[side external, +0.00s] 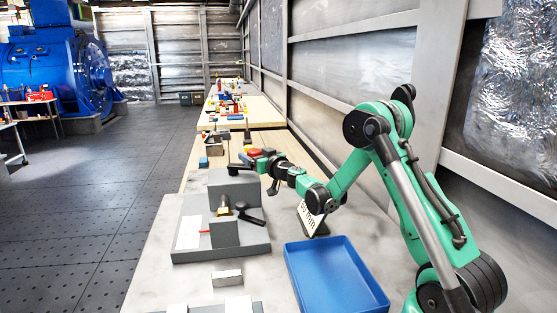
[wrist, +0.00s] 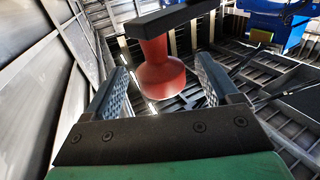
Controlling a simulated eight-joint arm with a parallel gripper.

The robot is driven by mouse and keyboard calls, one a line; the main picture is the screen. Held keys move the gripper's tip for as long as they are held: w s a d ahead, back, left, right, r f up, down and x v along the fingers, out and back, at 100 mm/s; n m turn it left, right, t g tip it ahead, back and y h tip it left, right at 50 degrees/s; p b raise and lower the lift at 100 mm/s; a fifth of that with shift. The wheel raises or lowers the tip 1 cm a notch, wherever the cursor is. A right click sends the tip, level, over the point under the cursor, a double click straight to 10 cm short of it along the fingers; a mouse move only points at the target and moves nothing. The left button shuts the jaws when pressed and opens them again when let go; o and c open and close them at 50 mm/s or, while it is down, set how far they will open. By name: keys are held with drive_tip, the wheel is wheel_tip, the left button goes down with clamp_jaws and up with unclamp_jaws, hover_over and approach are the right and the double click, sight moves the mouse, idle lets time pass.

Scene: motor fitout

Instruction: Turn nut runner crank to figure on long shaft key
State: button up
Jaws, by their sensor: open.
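The nut runner fixture is a grey block (side external: 222,188) on a grey base plate (side external: 190,255). A dark crank arm (side external: 238,170) lies at the block's top. In the wrist view a red crank knob (wrist: 160,78) hangs from a dark bar (wrist: 168,20). My gripper (side external: 266,164) is open at the crank's end, and in the wrist view its two fingers (wrist: 160,68) stand either side of the knob, with gaps visible. A white tag (side external: 308,218) with dark print, perhaps the shaft key's figure, stands beneath my wrist; I cannot read it surely.
A brass nut (side external: 224,210) and a black lever (side external: 250,215) sit on the fixture's front. A blue tray (side external: 335,278) lies at the front right. A metal block (side external: 227,276) is at the front. Benches with several small parts extend behind; the wall is on the right.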

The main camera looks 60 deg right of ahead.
drive_tip(key=shift+x, duration=1.35)
drive_tip(key=shift+c, duration=0.2)
clamp_jaws()
